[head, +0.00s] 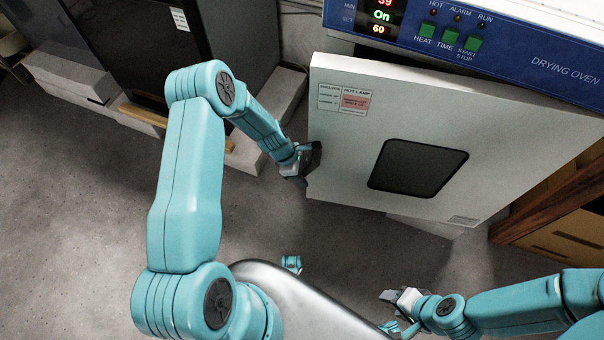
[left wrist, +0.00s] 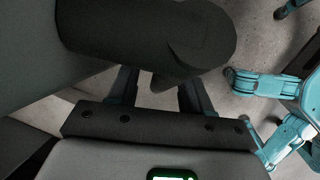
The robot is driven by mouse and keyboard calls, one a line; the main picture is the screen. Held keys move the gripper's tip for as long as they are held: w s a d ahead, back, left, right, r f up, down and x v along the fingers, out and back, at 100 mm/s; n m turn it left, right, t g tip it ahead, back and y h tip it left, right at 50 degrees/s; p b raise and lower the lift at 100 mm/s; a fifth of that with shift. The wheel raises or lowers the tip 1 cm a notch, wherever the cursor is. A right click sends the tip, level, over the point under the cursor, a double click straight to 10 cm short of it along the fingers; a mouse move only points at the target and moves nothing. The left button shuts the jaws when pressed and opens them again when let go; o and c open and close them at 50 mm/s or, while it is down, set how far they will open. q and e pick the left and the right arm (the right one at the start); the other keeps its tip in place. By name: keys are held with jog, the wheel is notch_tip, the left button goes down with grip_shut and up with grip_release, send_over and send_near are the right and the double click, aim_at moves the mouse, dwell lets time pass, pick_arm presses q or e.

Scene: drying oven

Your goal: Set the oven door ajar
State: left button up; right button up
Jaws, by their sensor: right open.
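The white oven door (head: 480,140), with a dark window (head: 417,167), stands partly open. Its top edge slants away from the blue control panel of the drying oven (head: 545,60). My left gripper (head: 303,176) is at the door's left edge. In the left wrist view, a thick dark rounded handle (left wrist: 150,30) lies across the fingertips of my left gripper (left wrist: 160,85) and hides them. The fingers are apart, with some floor showing between them; whether they press on the handle cannot be told. My right gripper (head: 388,310) is open and empty, low and well apart from the door.
A dark cabinet (head: 165,50) stands at the upper left, with grey blocks (head: 70,75) beside it. A brown wooden stand (head: 560,205) is at the right below the oven. The grey floor (head: 70,220) is clear at the left and in front of the door.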

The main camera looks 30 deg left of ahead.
pick_arm(q)
jog(key=p+v, duration=0.4)
jog(key=v, duration=1.2)
jog(key=shift+p, duration=0.4)
jog(key=shift+r, duration=0.1)
